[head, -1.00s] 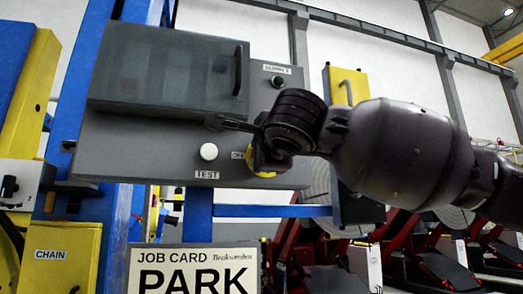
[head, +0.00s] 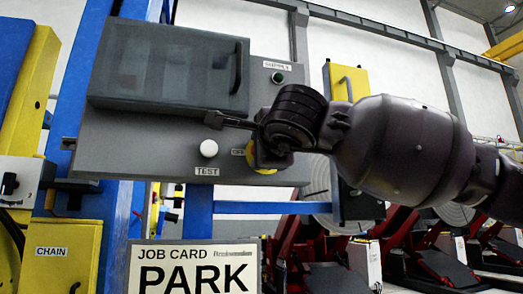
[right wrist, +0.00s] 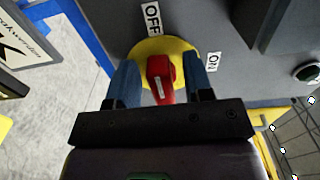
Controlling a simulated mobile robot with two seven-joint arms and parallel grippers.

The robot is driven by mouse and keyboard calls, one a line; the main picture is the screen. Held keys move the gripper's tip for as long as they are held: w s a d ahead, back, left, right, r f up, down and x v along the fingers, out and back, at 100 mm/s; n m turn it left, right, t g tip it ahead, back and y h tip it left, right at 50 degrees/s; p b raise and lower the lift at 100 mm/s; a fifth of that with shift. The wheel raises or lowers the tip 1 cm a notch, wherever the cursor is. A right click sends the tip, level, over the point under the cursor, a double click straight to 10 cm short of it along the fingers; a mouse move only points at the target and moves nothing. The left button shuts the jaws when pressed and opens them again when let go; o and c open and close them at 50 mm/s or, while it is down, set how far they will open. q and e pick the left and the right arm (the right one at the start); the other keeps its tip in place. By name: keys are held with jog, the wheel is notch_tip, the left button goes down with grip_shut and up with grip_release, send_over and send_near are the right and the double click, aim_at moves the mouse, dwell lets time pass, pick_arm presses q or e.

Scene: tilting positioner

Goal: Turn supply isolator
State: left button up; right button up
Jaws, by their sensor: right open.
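The supply isolator is a red handle (right wrist: 161,80) on a round yellow plate (right wrist: 180,47), mounted on the grey panel. An OFF label (right wrist: 152,18) and an ON label (right wrist: 213,62) stand beside the plate. My right gripper (right wrist: 160,70) is open, with one blue finger on each side of the red handle. The fingertips are close to the yellow plate; I cannot tell whether they touch the handle. In the head view my right wrist covers most of the isolator, and only part of the yellow plate (head: 262,163) shows. My left gripper is out of view.
The grey panel (head: 120,155) also carries a dark cover with a handle (head: 170,70), a white TEST button (head: 208,149) and a green indicator (head: 278,78) under a SUPPLY label. A job card reading PARK (head: 194,270) is below. A yellow CHAIN box (head: 65,265) stands lower left.

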pick_arm(q)
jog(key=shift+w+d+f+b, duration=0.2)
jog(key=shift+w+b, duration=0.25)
jog(key=shift+b, duration=0.15)
pick_arm(e)
jog(key=v, duration=1)
jog(key=shift+s, duration=0.3)
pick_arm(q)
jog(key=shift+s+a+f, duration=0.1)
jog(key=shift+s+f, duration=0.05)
pick_arm(e)
jog(key=shift+d, duration=0.1)
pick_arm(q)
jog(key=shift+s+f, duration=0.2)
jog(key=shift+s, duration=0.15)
